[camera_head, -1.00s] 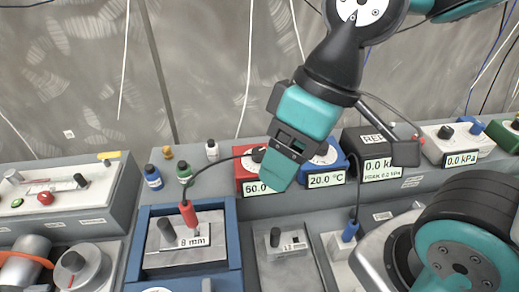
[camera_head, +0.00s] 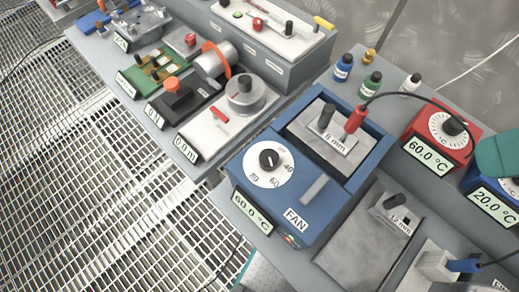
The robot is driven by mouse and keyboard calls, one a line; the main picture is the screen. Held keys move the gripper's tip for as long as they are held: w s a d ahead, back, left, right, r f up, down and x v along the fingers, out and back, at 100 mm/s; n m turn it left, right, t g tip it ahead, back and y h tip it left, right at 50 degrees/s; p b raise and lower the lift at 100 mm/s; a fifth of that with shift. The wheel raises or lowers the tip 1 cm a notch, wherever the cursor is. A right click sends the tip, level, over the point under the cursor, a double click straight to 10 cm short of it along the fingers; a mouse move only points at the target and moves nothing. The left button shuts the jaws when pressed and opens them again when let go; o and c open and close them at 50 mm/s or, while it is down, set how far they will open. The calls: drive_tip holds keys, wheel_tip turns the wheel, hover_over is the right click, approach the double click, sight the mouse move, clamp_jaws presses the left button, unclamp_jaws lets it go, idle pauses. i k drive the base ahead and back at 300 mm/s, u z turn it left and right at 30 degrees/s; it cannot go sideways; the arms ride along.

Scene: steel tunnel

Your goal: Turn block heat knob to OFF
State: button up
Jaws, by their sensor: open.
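The block heater is a blue box (camera_head: 330,213) in the middle of the head view, with a metal block in its top. Its black knob (camera_head: 268,158) sits on a white round dial (camera_head: 262,178) on the sloped front, with 40, 60 and 80 marked. I cannot clearly read where the knob points. A display (camera_head: 252,213) below the dial reads about 60.0 °C. A teal part of my gripper (camera_head: 497,155) shows at the right edge, above the 20.0 °C box and well apart from the knob. The rest of it is out of frame; it is open and nothing touches the knob.
A red-handled probe (camera_head: 355,119) stands in the heater's block, its black cable running to the red 60.0 °C box (camera_head: 441,136). Small bottles (camera_head: 371,84) stand behind. Open grating floor (camera_head: 110,190) lies in front.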

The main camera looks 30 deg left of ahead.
sight(268, 158)
drive_tip(key=z, duration=0.05)
drive_tip(key=k, duration=1.5)
drive_tip(key=u, duration=0.95)
drive_tip(key=i, duration=1.25)
drive_tip(key=z, duration=1.4)
